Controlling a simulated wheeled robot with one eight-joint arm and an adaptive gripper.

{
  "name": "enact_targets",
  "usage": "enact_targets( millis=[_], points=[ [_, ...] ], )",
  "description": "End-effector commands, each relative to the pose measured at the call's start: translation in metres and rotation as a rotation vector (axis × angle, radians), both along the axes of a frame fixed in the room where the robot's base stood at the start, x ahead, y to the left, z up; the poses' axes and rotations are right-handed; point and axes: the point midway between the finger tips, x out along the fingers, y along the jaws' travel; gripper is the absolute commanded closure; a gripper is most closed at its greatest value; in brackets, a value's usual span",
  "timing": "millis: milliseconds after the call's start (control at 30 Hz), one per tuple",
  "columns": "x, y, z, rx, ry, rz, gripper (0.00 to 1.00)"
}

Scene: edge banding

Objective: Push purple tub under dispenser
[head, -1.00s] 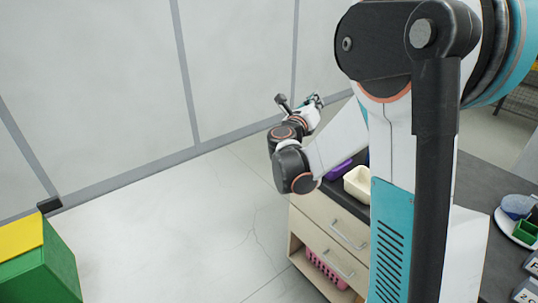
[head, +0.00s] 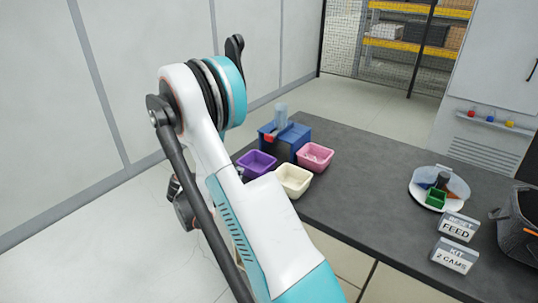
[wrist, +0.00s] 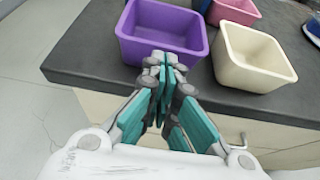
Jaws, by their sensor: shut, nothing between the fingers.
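The purple tub (head: 257,163) stands on the dark worktop near its left edge, in front of the blue dispenser (head: 285,139) with its clear upright top and a red part. In the wrist view the purple tub (wrist: 165,31) is just beyond my gripper (wrist: 165,57). My gripper is shut and empty, its fingertips at the tub's near side; I cannot tell whether they touch it. In the head view my own arm hides the gripper. The tub is empty and upright, and it looks to be beside the dispenser's front left.
A cream tub (head: 293,180) stands right of the purple one, and a pink tub (head: 315,157) right of the dispenser. A round tray (head: 422,200) with a green box and two signs, FEED (head: 459,226) and KIT 2 CAMS (head: 455,256), stand further right. The middle worktop is clear.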

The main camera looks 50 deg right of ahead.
Motion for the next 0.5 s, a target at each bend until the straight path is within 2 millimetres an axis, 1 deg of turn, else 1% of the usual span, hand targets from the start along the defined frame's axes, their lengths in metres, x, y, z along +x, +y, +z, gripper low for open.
enact_targets(
  millis=[500],
  points=[
    [0.003, -0.029, -0.024, -0.001, 0.000, 0.002, 1.00]
  ],
)
